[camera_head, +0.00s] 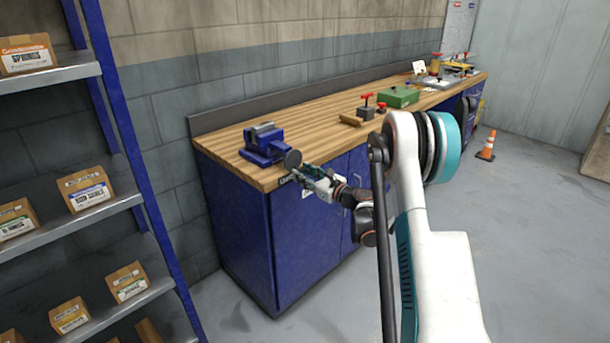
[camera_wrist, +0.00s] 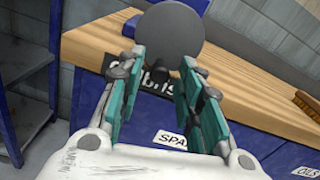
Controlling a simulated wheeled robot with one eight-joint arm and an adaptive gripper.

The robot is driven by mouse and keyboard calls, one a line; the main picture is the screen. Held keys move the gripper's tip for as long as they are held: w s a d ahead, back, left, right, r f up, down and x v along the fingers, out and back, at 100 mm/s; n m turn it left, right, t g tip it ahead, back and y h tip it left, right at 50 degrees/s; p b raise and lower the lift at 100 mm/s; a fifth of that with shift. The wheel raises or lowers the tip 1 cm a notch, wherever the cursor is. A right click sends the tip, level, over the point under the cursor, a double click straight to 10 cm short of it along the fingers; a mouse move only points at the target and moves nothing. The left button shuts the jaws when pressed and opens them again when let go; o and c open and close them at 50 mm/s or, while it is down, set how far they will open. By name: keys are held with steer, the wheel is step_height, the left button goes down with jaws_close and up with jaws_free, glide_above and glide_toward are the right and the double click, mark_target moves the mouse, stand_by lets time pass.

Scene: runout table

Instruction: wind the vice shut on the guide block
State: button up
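The blue vice (camera_head: 265,143) stands on the near left end of the wooden bench, with grey jaws on top. Its round grey handwheel (camera_head: 293,159) faces my gripper at the bench's front edge. In the wrist view the handwheel (camera_wrist: 170,38) fills the space just beyond my fingertips, and a dark knob (camera_wrist: 188,66) shows at its lower edge, between the fingers in the picture. My gripper (camera_head: 303,173) is open, its teal-padded fingers (camera_wrist: 162,65) apart on either side of the view. I cannot tell whether they touch the knob. I cannot make out the guide block at the jaws.
The wooden bench top (camera_head: 325,118) carries a brown brush (camera_head: 351,119), red-handled tools (camera_head: 367,105) and a green box (camera_head: 398,97) further right. Blue cabinets (camera_head: 235,220) stand below. A shelf rack (camera_head: 75,75) is at left. The floor in front is clear.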

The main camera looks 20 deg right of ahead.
steer(key=n, duration=0.4)
steer(key=shift+n, duration=0.3)
jaws_close()
steer(key=shift+s+a+r+m, duration=0.1)
steer(key=shift+a+m, duration=0.15)
steer(key=shift+m, duration=0.6)
steer(key=shift+s+a+m, duration=0.1)
steer(key=shift+a+m, duration=0.1)
steer(key=shift+m, duration=0.65)
steer(key=m, duration=0.3)
steer(key=shift+a+r, duration=0.15)
steer(key=shift+a, duration=0.2)
steer(key=shift+s+m, duration=0.1)
steer(key=shift+m, duration=0.2)
